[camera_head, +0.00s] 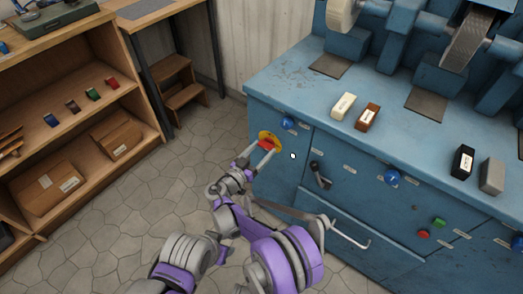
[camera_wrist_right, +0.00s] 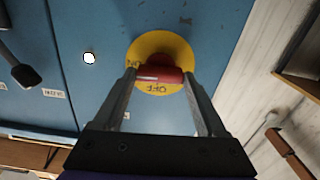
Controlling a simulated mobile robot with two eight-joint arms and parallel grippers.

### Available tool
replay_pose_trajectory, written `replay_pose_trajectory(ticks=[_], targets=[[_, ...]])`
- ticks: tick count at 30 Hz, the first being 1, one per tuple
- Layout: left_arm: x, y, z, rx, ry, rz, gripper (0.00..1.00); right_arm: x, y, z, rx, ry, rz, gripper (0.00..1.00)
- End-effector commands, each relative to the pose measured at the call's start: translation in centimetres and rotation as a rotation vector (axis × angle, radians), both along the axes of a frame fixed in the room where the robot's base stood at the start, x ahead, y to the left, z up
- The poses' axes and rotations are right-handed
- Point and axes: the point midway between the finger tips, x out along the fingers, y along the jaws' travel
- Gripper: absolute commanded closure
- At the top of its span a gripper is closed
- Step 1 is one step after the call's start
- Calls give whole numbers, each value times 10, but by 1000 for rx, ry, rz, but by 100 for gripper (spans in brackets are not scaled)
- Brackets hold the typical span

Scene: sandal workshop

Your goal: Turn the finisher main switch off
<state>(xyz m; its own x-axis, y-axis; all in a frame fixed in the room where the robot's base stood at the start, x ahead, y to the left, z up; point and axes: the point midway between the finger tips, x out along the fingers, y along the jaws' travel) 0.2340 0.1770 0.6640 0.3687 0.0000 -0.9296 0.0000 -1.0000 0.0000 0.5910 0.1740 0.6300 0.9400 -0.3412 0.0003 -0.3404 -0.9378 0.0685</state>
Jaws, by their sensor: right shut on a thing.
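The finisher main switch is a red handle (camera_head: 266,144) on a round yellow plate (camera_head: 264,134), on the left end of the blue machine's front. In the right wrist view the red handle (camera_wrist_right: 159,75) lies crosswise over the yellow plate (camera_wrist_right: 165,44). Dark markings show on the plate, partly covered by the handle and a finger. My right gripper (camera_head: 265,150) is at the switch, its two fingers on either side of the red handle and shut on its ends. My left gripper is not in view.
The blue machine (camera_head: 345,205) also carries a black lever (camera_head: 319,176), blue knobs (camera_head: 392,177), a green button (camera_head: 439,222) and a red button (camera_head: 424,234). A wooden shelf (camera_head: 88,135) stands left; bare stone floor (camera_head: 110,215) lies between.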

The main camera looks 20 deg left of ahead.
Motion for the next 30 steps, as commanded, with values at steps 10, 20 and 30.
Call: replay_pose_trajectory(ticks=[10, 20, 30], targets=[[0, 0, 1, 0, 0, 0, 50, 1, 0, 0, -251, 91, 0, 81], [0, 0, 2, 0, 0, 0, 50, 1, -1, 0, -546, 198, -1, 81], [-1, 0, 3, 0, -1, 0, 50, 1, -1, -1, -850, 310, -1, 81]])
